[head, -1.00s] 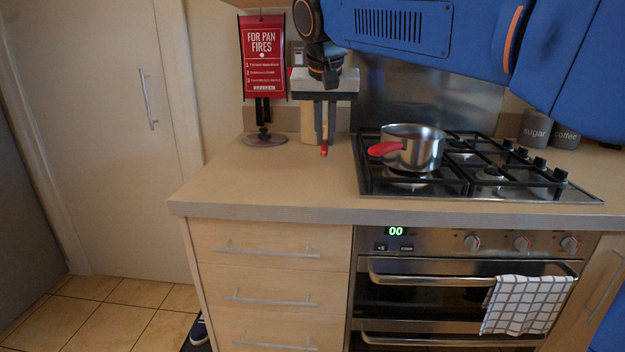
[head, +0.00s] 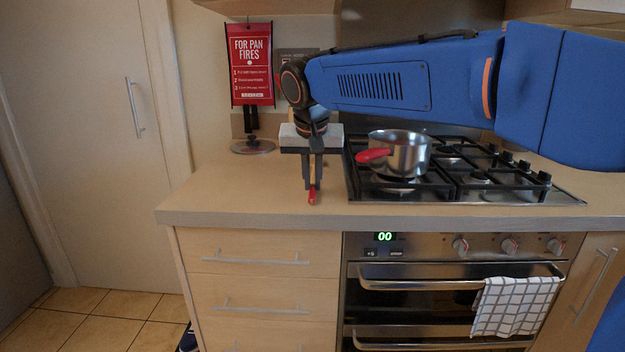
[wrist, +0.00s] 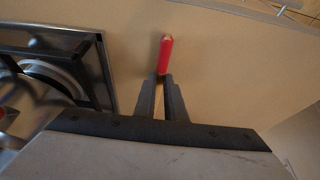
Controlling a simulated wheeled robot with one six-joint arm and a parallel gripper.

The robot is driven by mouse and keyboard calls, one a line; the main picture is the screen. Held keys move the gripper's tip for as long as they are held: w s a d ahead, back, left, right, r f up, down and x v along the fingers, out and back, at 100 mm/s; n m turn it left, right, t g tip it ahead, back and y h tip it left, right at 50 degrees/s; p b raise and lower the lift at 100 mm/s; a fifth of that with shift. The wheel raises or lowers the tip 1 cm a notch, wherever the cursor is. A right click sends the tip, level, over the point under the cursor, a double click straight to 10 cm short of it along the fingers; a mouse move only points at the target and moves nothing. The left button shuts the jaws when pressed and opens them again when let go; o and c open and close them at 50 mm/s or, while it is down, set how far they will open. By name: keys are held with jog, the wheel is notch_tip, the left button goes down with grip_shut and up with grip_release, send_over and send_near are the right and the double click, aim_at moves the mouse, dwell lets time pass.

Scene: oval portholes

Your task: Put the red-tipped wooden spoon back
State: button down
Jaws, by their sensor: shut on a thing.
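The red-tipped wooden spoon (head: 312,196) is in my gripper (head: 312,186), over the counter left of the hob. My gripper is shut on its wooden part, and the red tip sticks out below the fingers. In the wrist view the red tip (wrist: 165,55) shows just beyond the fingertips (wrist: 165,82). The spoon's other end is hidden by my gripper. I cannot tell whether the tip touches the counter.
A steel pan (head: 400,152) with a red handle stands on the gas hob (head: 470,185), right of my gripper. A glass lid (head: 252,147) lies at the back left, below a red sign (head: 250,65). The front left counter (head: 225,195) is clear.

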jog(key=shift+f, duration=0.1)
jog(key=c, duration=1.8)
grip_release()
jog(key=v, duration=1.2)
